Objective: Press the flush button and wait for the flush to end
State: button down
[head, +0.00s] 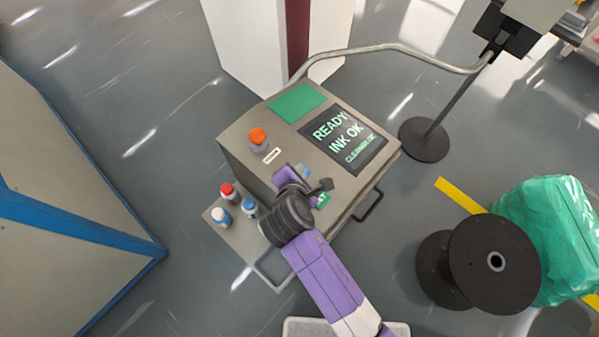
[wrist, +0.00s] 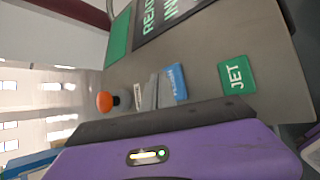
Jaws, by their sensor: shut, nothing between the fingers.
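The grey printer cabinet (head: 235,150) has a dark screen (head: 343,140) with green text reading READY, INK OK and CLEANER OK. A blue label or button (head: 305,171) is on its top panel, partly covered by my arm; it also shows in the wrist view (wrist: 174,82), its lettering too blurred to read surely. A green JET label (wrist: 237,74) lies to its right there. My gripper (wrist: 149,93) is shut and empty, its grey tips just left of the blue piece; I cannot tell if they touch the panel. In the head view, my gripper (head: 285,177) is over the panel.
An orange knob (head: 257,137) stands on the panel; the wrist view shows it too (wrist: 106,101). Small bottles with red (head: 229,192) and blue caps stand on a side shelf. A conduit (head: 400,48) runs behind. A black spool (head: 490,263) stands on the floor at right.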

jog(key=shift+f, duration=0.9)
dwell(1.0)
jog(key=shift+r, duration=0.15)
jog(key=shift+r+p, duration=0.75)
jog(key=shift+p, duration=0.25)
notch_tip(320, 180, up, 5)
jog(key=p, duration=0.5)
jog(key=shift+r+p, duration=0.1)
jog(key=shift+p, duration=0.2)
